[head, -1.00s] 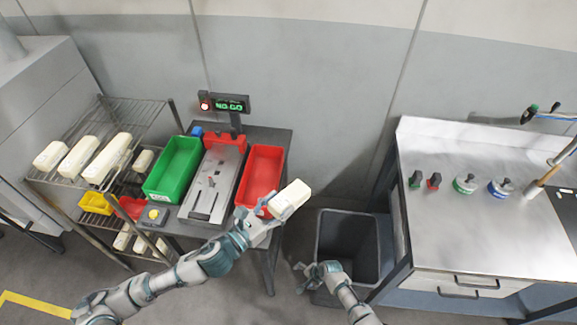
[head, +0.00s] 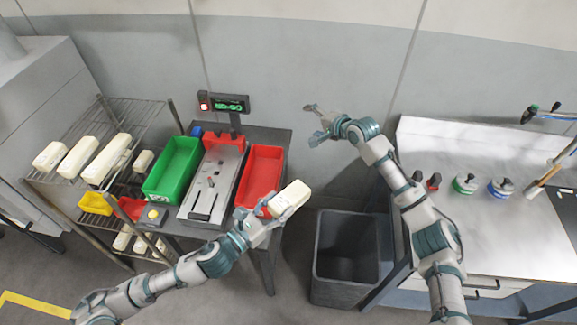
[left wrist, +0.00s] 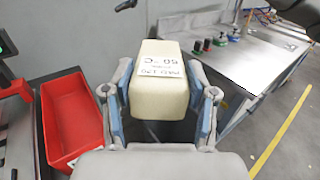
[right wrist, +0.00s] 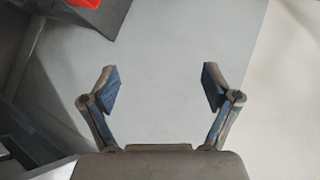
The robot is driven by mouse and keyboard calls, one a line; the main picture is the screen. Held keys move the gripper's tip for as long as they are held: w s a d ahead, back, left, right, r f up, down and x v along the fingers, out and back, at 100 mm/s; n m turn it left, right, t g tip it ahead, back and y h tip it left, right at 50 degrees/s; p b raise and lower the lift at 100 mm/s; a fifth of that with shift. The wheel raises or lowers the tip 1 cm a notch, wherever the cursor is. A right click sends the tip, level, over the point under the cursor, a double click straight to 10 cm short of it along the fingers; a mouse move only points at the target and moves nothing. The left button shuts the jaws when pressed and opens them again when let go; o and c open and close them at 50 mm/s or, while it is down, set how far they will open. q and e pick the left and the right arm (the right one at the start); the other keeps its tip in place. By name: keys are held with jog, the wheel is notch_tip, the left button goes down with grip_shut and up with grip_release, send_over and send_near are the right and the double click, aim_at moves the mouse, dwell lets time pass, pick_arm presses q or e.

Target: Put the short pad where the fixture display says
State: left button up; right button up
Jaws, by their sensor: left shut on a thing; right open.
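The short pad (head: 290,199) is a cream block with a printed label, seen close up in the left wrist view (left wrist: 164,75). My left gripper (head: 268,210) is shut on it, beside the red bin's front right corner. The fixture display (head: 231,103) shows green text that seems to read NO-GO, with a red lamp at its left. The red bin (head: 248,202) is right of the grey fixture (head: 222,172), the green bin (head: 153,188) left of it. Both bins look empty. My right gripper (head: 315,122) is open and empty, raised before the wall.
A wire rack (head: 62,183) at left holds several cream pads. A dark waste bin (head: 327,287) stands on the floor between the fixture table and a steel bench (head: 520,245). Knobbed gauges (head: 465,183) sit on the bench.

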jog(key=s+r+n+t+y, duration=0.1)
jog(key=s+r, duration=0.1)
jog(key=r, duration=0.9)
jog(key=s+r+y, duration=0.1)
jog(key=s+r, duration=0.1)
jog(key=r, duration=0.9)
pick_arm(q)
jog(key=shift+d, duration=0.1)
jog(key=shift+s, duration=0.1)
jog(key=shift+a, duration=0.3)
pick_arm(e)
jog(key=g+h, duration=1)
send_over(287, 193)
notch_tip(287, 193, down, 15)
pick_arm(q)
jog(key=shift+d, duration=0.15)
pick_arm(e)
jog(key=shift+m, duration=0.3)
notch_tip(287, 193, down, 12)
jog(key=shift+s+r, duration=0.1)
jog(key=shift+r, duration=0.1)
jog(key=shift+f, duration=0.35)
